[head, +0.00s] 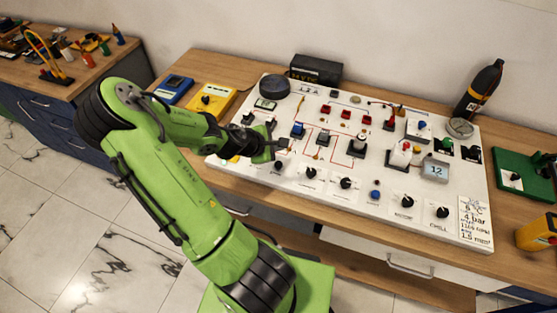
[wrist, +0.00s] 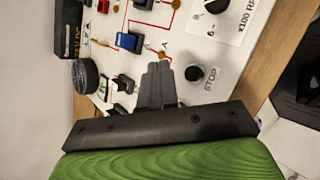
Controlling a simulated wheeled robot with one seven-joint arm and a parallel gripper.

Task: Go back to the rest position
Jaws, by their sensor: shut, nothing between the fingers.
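My gripper (head: 281,143) is at the left part of the white gauge board (head: 335,205) in the head view, at the end of my green arm. In the wrist view its grey fingers (wrist: 158,72) are together with nothing between them. They point over the board, between a blue switch (wrist: 130,41) and a black knob labelled STOP (wrist: 194,73). Whether the fingertips touch the board cannot be told. My gripper and arm hide part of the board's left side.
The board lies on a wooden bench (head: 205,62). A yellow meter (head: 211,99) and a blue meter (head: 173,90) lie at its left. A black box (head: 316,70) and a dark bottle (head: 480,90) stand behind. A green device (head: 520,178) is at the right. Tiled floor is free in front.

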